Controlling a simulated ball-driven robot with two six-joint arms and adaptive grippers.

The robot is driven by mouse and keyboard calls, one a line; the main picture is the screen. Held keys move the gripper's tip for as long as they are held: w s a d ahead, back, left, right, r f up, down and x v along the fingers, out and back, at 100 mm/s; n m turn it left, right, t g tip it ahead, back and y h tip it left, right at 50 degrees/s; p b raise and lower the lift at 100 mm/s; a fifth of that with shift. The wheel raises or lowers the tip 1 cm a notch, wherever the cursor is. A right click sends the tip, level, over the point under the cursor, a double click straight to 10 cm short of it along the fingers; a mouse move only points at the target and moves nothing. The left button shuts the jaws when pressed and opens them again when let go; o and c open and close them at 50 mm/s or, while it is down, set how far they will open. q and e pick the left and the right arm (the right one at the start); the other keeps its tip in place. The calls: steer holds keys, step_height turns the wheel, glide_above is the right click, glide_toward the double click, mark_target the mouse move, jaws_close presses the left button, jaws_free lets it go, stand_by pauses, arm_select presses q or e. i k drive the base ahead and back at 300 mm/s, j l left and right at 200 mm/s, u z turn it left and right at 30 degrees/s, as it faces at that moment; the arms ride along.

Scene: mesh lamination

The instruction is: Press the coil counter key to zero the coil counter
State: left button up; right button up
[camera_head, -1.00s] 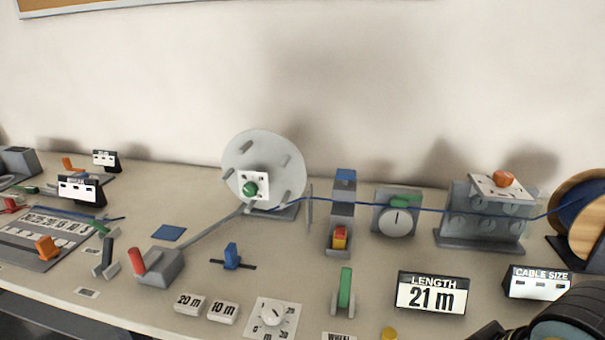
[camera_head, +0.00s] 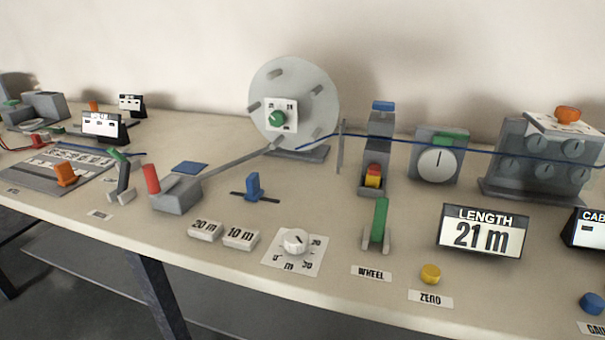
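The coil counter key is a small yellow round button (camera_head: 431,274) near the front edge of the bench. A white label reading ZERO (camera_head: 430,298) lies in front of it. The black and white LENGTH display (camera_head: 484,232) behind it reads 21 m. A blue cable (camera_head: 400,142) runs from the grey disc reel (camera_head: 294,90) past the round dial gauge (camera_head: 437,164) to the roller block at right. Neither of my grippers is in view.
A green lever (camera_head: 377,224) with a WHEEL label (camera_head: 371,273) stands left of the yellow button. A blue button (camera_head: 592,303) is at the lower right. A white knob (camera_head: 295,241) and the 20 m (camera_head: 204,230) and 10 m (camera_head: 240,237) keys are farther left.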

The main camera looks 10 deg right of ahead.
mark_target(430, 274)
steer(key=k+l+z, duration=0.1)
steer(key=z, duration=0.95)
